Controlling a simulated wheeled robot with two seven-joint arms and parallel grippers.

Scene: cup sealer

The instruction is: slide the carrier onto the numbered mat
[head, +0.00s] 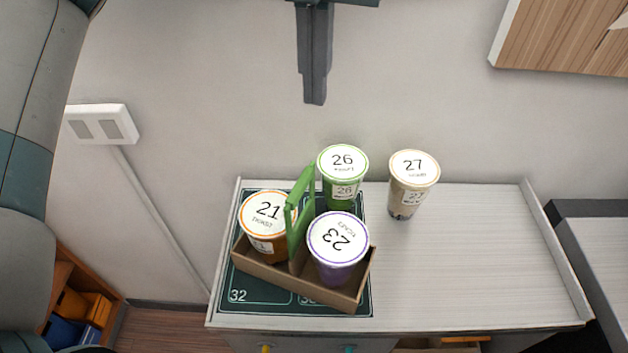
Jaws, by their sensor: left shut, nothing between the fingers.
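The carrier (290,283) is a brown cardboard tray with a green upright handle (300,215). It sits turned at a slant over the dark green numbered mat (258,293), whose "32" shows at the front left. An orange cup marked 21 (267,213) and a purple cup marked 23 (338,238) stand in the carrier. A green cup marked 26 (343,175) stands behind cup 23; whether it is in the carrier is hidden. My left gripper (315,102) is shut and empty, pointing down, above and behind the cups, apart from the carrier. My right gripper is not in view.
A beige cup marked 27 (412,185) stands on the counter (480,265), right of the mat. The counter's right part is clear, with a raised edge (558,250) on its right side. A white wall socket (100,125) and a wooden panel (565,38) are on the wall.

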